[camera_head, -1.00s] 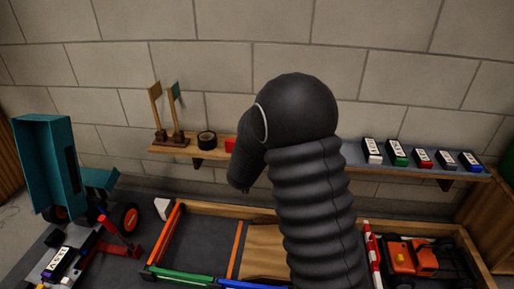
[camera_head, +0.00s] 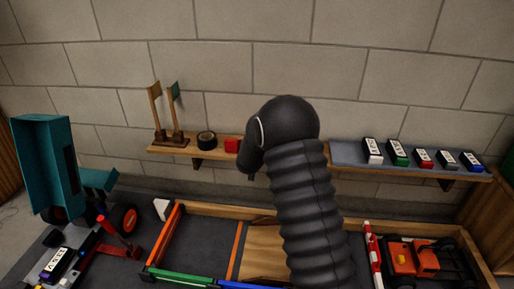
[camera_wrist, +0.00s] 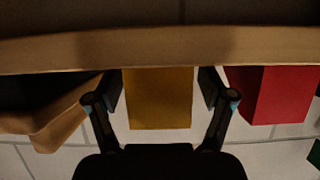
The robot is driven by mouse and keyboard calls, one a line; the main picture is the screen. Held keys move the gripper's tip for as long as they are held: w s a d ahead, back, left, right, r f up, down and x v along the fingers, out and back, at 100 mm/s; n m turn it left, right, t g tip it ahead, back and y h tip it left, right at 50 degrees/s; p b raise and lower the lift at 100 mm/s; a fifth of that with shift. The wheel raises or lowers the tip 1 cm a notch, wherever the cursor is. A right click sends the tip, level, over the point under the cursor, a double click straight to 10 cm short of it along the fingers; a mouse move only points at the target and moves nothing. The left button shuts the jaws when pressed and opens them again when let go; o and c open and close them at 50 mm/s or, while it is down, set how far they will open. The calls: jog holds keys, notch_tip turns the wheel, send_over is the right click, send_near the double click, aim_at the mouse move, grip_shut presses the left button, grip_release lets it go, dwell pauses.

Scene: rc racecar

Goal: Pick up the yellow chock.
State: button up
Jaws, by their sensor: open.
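The yellow chock (camera_wrist: 160,98) shows in the wrist view as a yellow-brown block against the wooden shelf edge (camera_wrist: 160,48). My gripper (camera_wrist: 160,90) is open, with one finger on each side of the chock. Whether either finger touches it I cannot tell.
A red block (camera_wrist: 272,95) stands just right of the right finger in the wrist view; a red block (camera_head: 232,146) also shows on the shelf in the head view. A wood-edged dark piece (camera_wrist: 45,115) lies left of the left finger. Black tape (camera_head: 206,140) sits farther left on the shelf.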

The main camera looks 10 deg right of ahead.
jog(key=shift+w, duration=0.1)
jog(key=shift+c, duration=0.2)
jog(key=c, duration=1.3)
